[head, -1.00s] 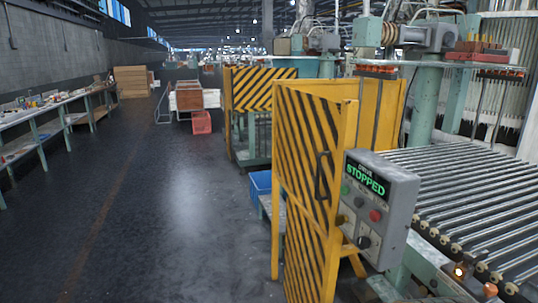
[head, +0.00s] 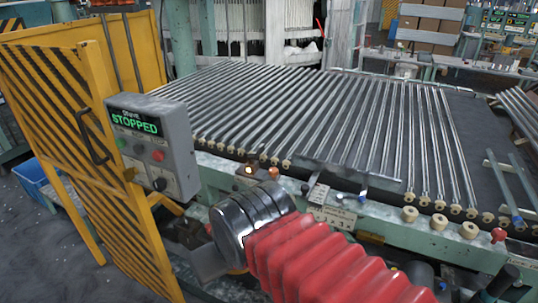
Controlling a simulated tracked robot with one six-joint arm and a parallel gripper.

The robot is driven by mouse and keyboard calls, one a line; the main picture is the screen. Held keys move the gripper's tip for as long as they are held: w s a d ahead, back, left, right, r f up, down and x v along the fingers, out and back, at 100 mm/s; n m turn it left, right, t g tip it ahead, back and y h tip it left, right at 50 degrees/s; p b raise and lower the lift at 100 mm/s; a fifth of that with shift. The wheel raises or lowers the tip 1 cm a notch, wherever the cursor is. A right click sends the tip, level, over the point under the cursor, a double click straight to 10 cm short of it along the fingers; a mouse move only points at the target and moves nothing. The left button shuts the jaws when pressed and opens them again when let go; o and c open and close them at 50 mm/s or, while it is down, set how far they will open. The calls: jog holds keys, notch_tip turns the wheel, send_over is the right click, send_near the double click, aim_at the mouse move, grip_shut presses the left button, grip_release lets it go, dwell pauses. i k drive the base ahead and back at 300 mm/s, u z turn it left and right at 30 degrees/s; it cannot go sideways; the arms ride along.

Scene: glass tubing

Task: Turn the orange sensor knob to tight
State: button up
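A small orange knob (head: 274,173) sits on the green front rail of the roller bed, just right of a lit amber lamp (head: 249,170). I take it for the sensor knob; its marking is too small to read. My arm, with a red bellows sleeve and shiny metal wrist, reaches in from the bottom, below the knob and apart from it in the picture. The grey part at its end, which seems to be my gripper (head: 207,262), is partly hidden by the wrist. Its fingers cannot be made out.
A grey control box (head: 155,142) reading "STOPPED" hangs by the yellow striped gate (head: 75,130) at left. Glass tubes (head: 330,115) lie across the bed. Several tan rollers and a red knob (head: 498,235) line the rail further right.

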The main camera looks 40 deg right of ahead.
aim_at(273, 170)
jog(key=z, duration=0.85)
